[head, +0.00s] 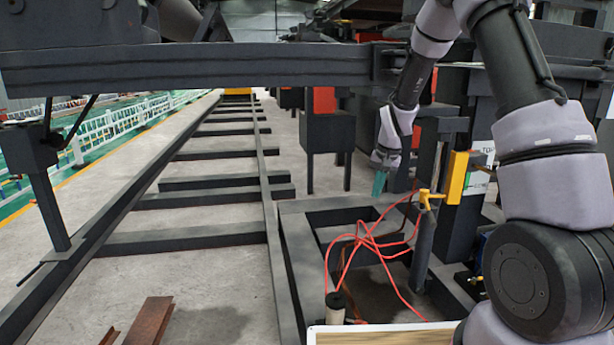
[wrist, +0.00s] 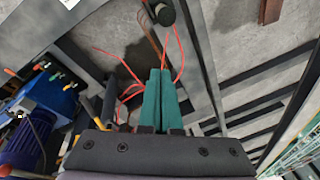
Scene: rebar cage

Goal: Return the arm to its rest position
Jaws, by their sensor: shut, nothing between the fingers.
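My gripper (head: 379,183) hangs at the end of my arm, right of centre in the head view, pointing down above the dark steel frame. Its teal fingers lie together in the wrist view (wrist: 160,100), with nothing between them. In the head view my arm comes in from the right side and bends over the top. The fingers appear clear of the frame and the red cables, though the exact gap is hard to judge.
A dark steel frame (head: 292,250) with red cables (head: 372,240) lies below. A yellow block (head: 457,178) stands on a post to the right. A dark crossbeam (head: 190,68) spans the top left. A blue motor (wrist: 45,110) shows in the wrist view. Rusty bars (head: 150,322) lie on the floor.

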